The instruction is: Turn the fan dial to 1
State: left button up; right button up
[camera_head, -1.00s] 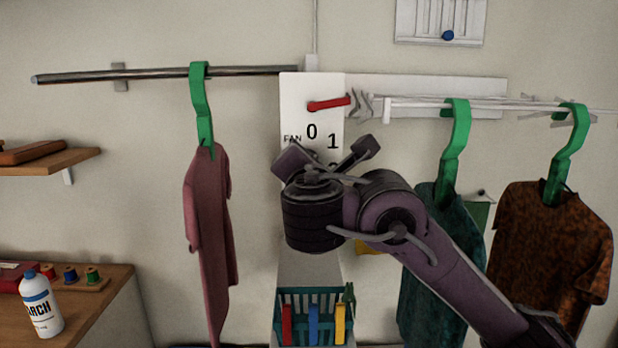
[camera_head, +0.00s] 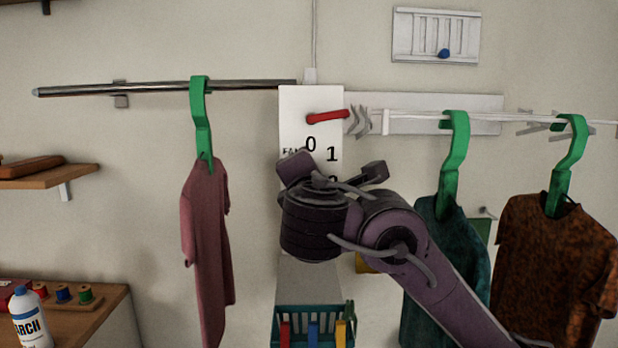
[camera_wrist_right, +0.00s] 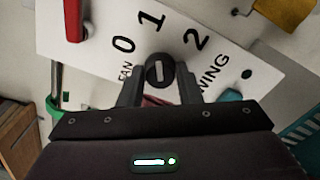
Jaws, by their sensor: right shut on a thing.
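The white fan panel (camera_head: 296,105) hangs on the wall at the centre of the head view, with FAN, 0 and 1 showing. My right wrist covers its lower part. In the right wrist view the panel (camera_wrist_right: 95,30) carries 0, 1 and 2 around the dark round fan dial (camera_wrist_right: 158,73). The dial's white mark points up, roughly at the 1. My right gripper (camera_wrist_right: 159,88) has a finger on each side of the dial and is shut on it. My left gripper is not in view.
A red lever (camera_head: 328,117) sits at the panel's top. A pink shirt (camera_head: 208,240) hangs left; teal (camera_head: 430,265) and brown (camera_head: 548,250) shirts hang right, near my right arm. A blue-green basket (camera_head: 300,318) is below. A white bottle (camera_head: 30,322) stands at lower left.

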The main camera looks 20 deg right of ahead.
jog(key=o, duration=1)
jog(key=shift+c, duration=0.2)
jog(key=v, duration=0.7)
jog(key=shift+s+b, duration=0.3)
jog(key=shift+s, duration=0.1)
jog(key=shift+a, duration=0.15)
